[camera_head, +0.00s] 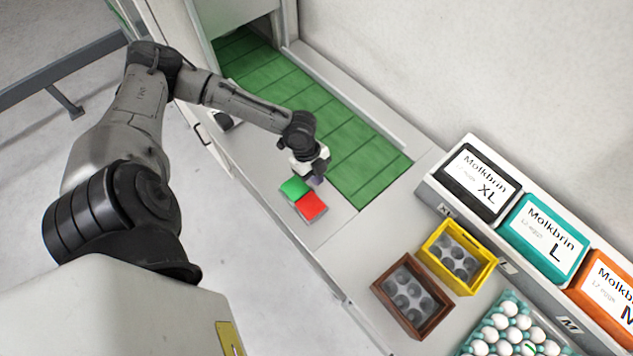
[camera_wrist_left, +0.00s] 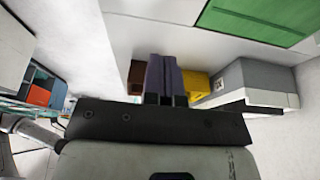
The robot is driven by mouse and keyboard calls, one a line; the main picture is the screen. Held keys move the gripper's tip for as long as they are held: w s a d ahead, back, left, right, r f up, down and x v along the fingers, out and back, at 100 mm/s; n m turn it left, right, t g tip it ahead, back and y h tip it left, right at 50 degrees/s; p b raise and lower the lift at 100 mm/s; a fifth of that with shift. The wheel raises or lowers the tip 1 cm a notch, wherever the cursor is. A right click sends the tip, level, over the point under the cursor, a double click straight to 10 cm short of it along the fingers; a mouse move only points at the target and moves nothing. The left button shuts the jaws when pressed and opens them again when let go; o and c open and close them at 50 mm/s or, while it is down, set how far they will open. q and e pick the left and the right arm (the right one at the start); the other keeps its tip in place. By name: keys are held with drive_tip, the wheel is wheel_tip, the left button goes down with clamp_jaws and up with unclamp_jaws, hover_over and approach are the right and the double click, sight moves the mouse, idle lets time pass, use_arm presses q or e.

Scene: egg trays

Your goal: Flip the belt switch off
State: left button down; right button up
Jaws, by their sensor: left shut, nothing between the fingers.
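The belt switch (camera_head: 304,199) is a flat plate with a green half (camera_head: 295,188) and a red half (camera_head: 312,206), set on the grey counter beside the green belt (camera_head: 340,140). My left gripper (camera_head: 318,181) is just above and behind the switch, near its green half. I cannot tell from the head view whether it touches the switch. In the left wrist view its two fingers (camera_wrist_left: 164,78) are together with nothing between them. The switch does not show in that view. My right gripper is not in view.
A brown crate (camera_head: 377,289) and a yellow crate (camera_head: 431,246) stand on the counter to the right. A tray of white eggs (camera_head: 515,325) lies at the bottom right. Boxes marked XL (camera_head: 480,182), L (camera_head: 541,236) and M line the wall. The counter between switch and crates is clear.

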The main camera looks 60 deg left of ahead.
use_arm(q)
drive_tip(key=shift+r, duration=0.55)
idle(0.4)
